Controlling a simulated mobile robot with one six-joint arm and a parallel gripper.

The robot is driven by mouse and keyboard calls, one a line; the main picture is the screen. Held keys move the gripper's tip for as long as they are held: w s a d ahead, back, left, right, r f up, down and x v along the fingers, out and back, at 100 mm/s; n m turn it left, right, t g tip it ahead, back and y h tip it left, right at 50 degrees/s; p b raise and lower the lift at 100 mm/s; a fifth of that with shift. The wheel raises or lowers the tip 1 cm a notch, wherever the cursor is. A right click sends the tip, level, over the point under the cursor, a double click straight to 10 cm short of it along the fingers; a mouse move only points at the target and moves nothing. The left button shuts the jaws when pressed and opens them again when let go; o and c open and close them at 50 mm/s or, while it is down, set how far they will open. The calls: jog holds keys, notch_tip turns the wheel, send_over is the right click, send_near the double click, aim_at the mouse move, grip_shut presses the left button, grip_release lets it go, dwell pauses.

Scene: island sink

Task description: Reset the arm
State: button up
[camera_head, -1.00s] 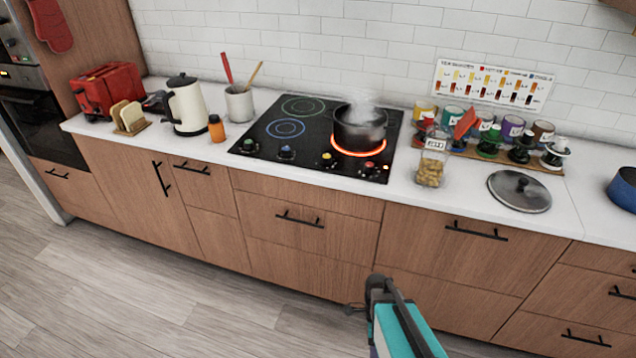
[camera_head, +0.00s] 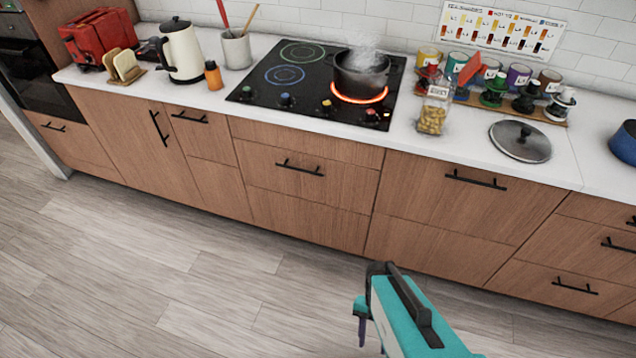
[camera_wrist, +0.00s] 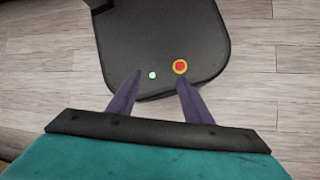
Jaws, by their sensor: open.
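My gripper (camera_wrist: 158,90) shows in the wrist view with its two purple fingers spread apart and nothing between them. It points down over my own dark base, which has a red button and a small green light, with the wood floor around it. In the head view my teal and black arm (camera_head: 405,315) reaches in from the bottom, in front of the lower cabinets and above the floor. One purple finger shows below it at the left; the rest of the gripper is hidden by the arm.
A steaming pot (camera_head: 361,72) stands on a glowing red burner of the black cooktop (camera_head: 285,92). A jar (camera_head: 434,112), a lid (camera_head: 520,141), a kettle (camera_head: 182,52) and a red toaster (camera_head: 98,38) stand on the white counter. The floor (camera_head: 190,290) before the cabinets is clear.

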jog(key=shift+w+f+n+t, duration=0.1)
jog(key=shift+w+n, duration=0.1)
jog(key=shift+n, duration=0.75)
jog(key=shift+w+f+n+t, duration=0.15)
jog(key=shift+w+n, duration=0.1)
jog(key=shift+n, duration=0.65)
jog(key=shift+w+f+n+t, duration=0.1)
jog(key=shift+w+n, duration=0.1)
jog(key=shift+n, duration=0.75)
